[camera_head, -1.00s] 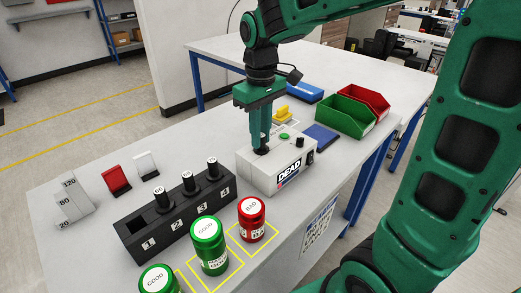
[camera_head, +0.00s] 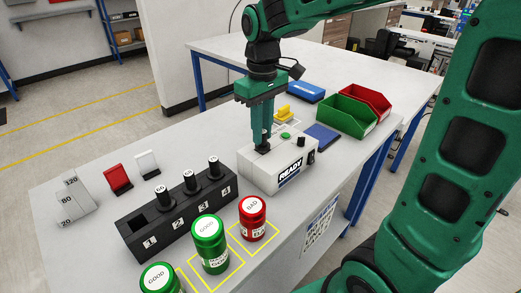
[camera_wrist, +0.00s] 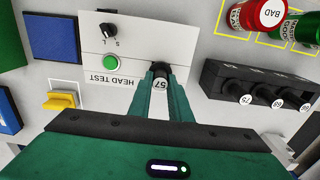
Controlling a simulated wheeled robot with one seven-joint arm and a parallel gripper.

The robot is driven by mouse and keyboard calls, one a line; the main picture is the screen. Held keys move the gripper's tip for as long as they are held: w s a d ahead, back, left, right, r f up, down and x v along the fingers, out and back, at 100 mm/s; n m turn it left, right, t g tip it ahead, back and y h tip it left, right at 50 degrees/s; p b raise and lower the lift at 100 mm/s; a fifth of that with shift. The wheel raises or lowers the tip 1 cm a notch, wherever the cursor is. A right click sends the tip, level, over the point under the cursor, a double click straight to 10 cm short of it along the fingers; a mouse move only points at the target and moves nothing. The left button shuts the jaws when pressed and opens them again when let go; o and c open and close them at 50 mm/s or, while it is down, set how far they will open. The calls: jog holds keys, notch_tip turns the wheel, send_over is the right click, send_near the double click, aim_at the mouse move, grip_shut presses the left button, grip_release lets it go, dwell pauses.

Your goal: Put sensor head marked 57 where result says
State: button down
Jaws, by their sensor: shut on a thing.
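My gripper (camera_head: 263,143) is shut on the black sensor head marked 57 (camera_wrist: 161,83), at the tester in the head view. The head is upright, with its lower end close to the tester's top; I cannot tell whether it is clear of the socket. The tester, a white box (camera_head: 258,176) marked HEAD TEST in the wrist view, has a front display (camera_head: 290,172) reading READY. It has a green button (camera_wrist: 110,62) and a black L/S knob (camera_wrist: 108,29). Two green GOOD jars (camera_head: 210,243) (camera_head: 160,278) and one red BAD jar (camera_head: 252,220) stand at the front.
A black numbered rack (camera_head: 180,220) has slot 1 empty and heads in slots 2, 3 and 4. A green bin (camera_head: 340,123), red bin (camera_head: 385,112), blue pad (camera_head: 323,135) and yellow piece (camera_head: 284,113) lie beyond the tester. Red and white cards (camera_head: 118,178) (camera_head: 147,164) stand behind the rack.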

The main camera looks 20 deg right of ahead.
jog(key=shift+r, duration=0.55)
dwell(0.5)
jog(key=shift+r, duration=3.2)
